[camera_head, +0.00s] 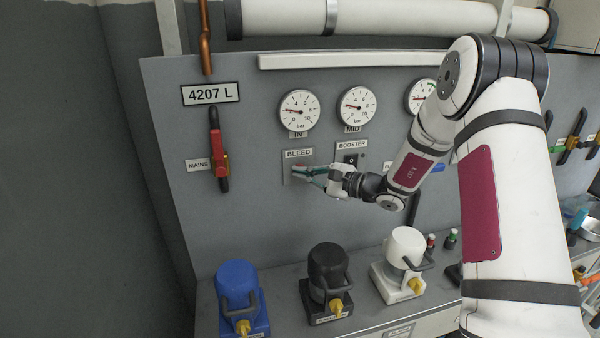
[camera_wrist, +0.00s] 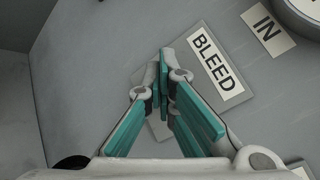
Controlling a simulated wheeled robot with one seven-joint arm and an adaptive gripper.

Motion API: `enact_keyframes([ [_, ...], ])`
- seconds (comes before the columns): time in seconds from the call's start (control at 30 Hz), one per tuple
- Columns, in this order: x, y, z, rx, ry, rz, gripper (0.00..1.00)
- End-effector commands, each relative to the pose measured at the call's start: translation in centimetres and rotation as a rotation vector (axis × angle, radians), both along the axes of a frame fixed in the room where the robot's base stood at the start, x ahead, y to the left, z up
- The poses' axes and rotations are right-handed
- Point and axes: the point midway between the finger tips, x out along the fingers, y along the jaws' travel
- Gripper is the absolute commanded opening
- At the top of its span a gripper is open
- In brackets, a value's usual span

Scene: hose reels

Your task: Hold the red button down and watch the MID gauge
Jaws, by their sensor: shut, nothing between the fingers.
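My gripper (camera_head: 302,171) is shut and empty, its fingertips at the small plate under the BLEED label (camera_head: 299,154) on the grey panel. In the wrist view the teal-padded fingers (camera_wrist: 163,75) are together over the plate (camera_wrist: 158,128), beside the BLEED label (camera_wrist: 216,64). The red button is mostly or wholly hidden by the fingertips; I cannot tell how far in it is. The MID gauge (camera_head: 357,106) is in clear sight in the head view, above and right of my gripper. Its red needle points left, toward the low part of the scale.
The IN gauge (camera_head: 299,111) is left of MID, its needle also pointing left. A third gauge (camera_head: 420,97) is partly behind my arm. The BOOSTER switch (camera_head: 351,160) is close right of my gripper. The MAINS valve's red handle (camera_head: 219,152) is at left. Pumps stand on the bench below.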

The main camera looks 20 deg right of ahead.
Motion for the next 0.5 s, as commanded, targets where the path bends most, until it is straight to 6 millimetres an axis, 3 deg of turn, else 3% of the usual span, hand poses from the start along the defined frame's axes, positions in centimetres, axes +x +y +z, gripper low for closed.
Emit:
enact_keyframes([
  [0.5,-1.8,0.0,0.1,0.001,0.001,-0.001,0.00],
])
